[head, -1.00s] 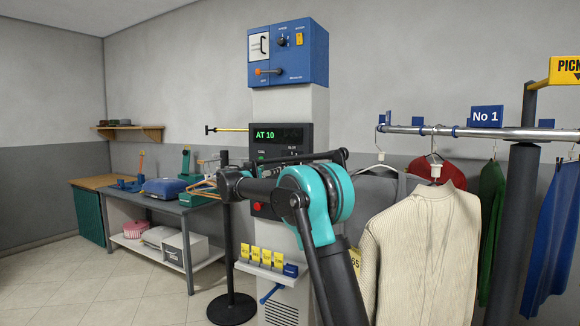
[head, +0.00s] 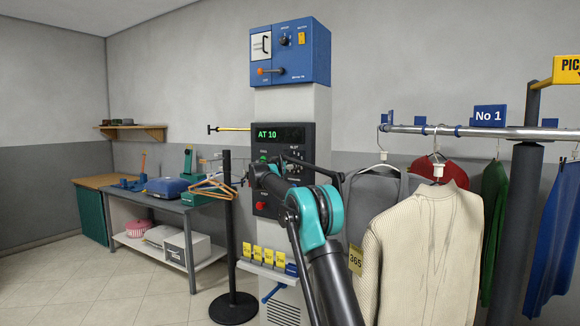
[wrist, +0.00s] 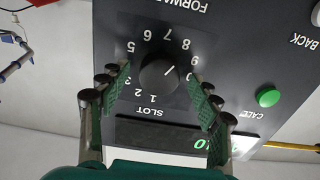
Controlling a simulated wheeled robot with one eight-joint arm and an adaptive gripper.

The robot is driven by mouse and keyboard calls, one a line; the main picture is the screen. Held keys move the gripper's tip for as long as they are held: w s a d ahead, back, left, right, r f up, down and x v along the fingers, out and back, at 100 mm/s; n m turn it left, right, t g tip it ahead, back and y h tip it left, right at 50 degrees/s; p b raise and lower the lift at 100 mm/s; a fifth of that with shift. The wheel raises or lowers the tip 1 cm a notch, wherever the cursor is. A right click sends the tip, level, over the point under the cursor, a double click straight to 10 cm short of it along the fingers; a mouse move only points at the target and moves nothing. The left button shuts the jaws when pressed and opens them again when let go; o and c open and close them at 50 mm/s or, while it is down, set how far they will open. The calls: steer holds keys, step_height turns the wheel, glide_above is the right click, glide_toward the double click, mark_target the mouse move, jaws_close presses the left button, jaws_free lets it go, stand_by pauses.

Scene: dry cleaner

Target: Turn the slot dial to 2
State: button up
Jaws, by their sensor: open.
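The slot dial (wrist: 160,70) is a round black knob on the dark control panel (head: 262,151), ringed by white numbers that appear upside down in the wrist view. Its white pointer mark slants toward the 9 and 10 side. The 2 (wrist: 138,93) is printed at the dial's lower left in that view. My gripper (wrist: 161,76) is open, with one green padded finger on each side of the dial. I cannot tell whether the pads touch it. The display (head: 278,134) reads AT 10. In the head view my arm hides the dial.
A green call button (wrist: 268,97) lies beside the dial in the wrist view. A red button (head: 261,206) sits low on the panel. Yellow tags (head: 263,255) stand on a ledge below. Garments on a rail (head: 480,132) hang close on the right.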

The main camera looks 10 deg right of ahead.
steer(key=shift+w+d, duration=0.1)
steer(key=shift+c, duration=0.3)
steer(key=c, duration=1.1)
